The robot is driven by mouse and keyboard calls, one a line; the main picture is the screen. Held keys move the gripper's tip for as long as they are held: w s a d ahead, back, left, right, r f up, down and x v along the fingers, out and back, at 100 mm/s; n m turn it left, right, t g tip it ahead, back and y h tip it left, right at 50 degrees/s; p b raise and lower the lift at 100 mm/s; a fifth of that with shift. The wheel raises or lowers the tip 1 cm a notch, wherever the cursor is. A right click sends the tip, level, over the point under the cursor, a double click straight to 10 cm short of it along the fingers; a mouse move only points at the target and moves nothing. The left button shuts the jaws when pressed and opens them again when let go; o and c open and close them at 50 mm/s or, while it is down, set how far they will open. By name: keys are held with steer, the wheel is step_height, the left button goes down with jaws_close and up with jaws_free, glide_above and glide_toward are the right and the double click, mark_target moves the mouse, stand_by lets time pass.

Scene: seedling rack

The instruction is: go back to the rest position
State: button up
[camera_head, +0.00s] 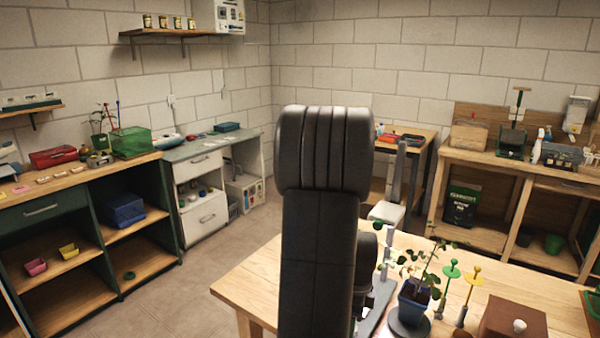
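My own dark arm rises through the middle of the head view, with a thick ribbed joint at its top. Darker parts of the arm show low behind it, close to the wooden table (262,284). I cannot make out my gripper or its fingertips; they are hidden behind the arm or out of the picture. Whether anything is held does not show.
The table bears a potted plant (414,297), a green stake (450,275), a yellow stake (469,290) and a brown box (512,322). A dark green shelf unit (172,232) stands left, a wooden bench (520,166) right. The floor (185,282) between is clear.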

step_height(320, 180, up, 12)
step_height(320, 180, down, 14)
steer(key=shift+s+r, duration=0.1)
steer(key=shift+f, duration=0.2)
steer(key=n+p, duration=0.1)
steer(key=n, duration=0.4)
steer(key=n+p, duration=0.2)
steer(key=n, duration=0.3)
steer(key=shift+r+n, duration=0.1)
steer(key=shift+n, duration=0.2)
steer(key=n+p, duration=0.2)
steer(key=n, duration=0.3)
steer(key=shift+p, duration=0.35)
steer(key=shift+n+p, duration=1.5)
steer(key=shift+n, duration=1.2)
